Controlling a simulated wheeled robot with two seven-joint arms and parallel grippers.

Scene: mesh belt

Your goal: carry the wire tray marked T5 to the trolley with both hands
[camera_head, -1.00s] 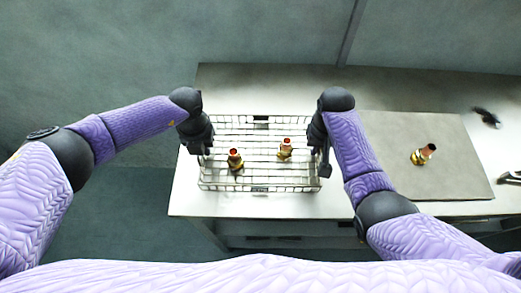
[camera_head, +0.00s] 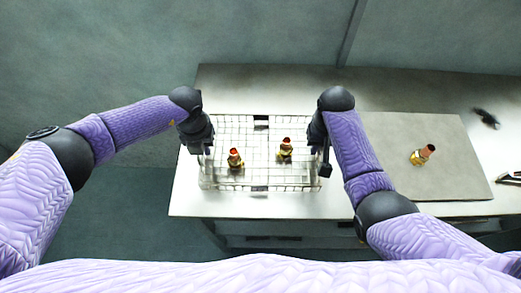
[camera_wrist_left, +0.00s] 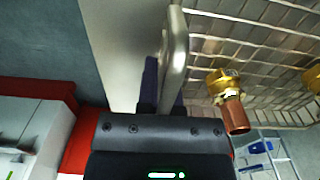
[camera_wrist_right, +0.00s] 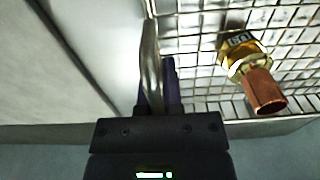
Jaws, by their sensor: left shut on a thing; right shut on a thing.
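The wire tray (camera_head: 225,184) is a rectangular mesh basket over the pale worktop, with dark plates at the middle of its front and back rims. No T5 mark is readable. Two brass-and-copper fittings stand in it, one left of centre (camera_head: 235,159) and one right of centre (camera_head: 286,149). My left gripper (camera_head: 206,150) is shut on the tray's left end. My right gripper (camera_head: 325,166) is shut on its right end. Each wrist view shows a metal bar running into the jaws, with mesh and a fitting beside it. Whether the tray touches the worktop is unclear.
A grey mat (camera_head: 400,145) right of the tray holds another fitting (camera_head: 423,155). A small black item (camera_head: 487,118) and a dark tool (camera_head: 510,178) lie farther right. The worktop (camera_head: 270,82) is clear behind the tray. Red and white structures (camera_wrist_left: 75,140) show beyond the left wrist.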

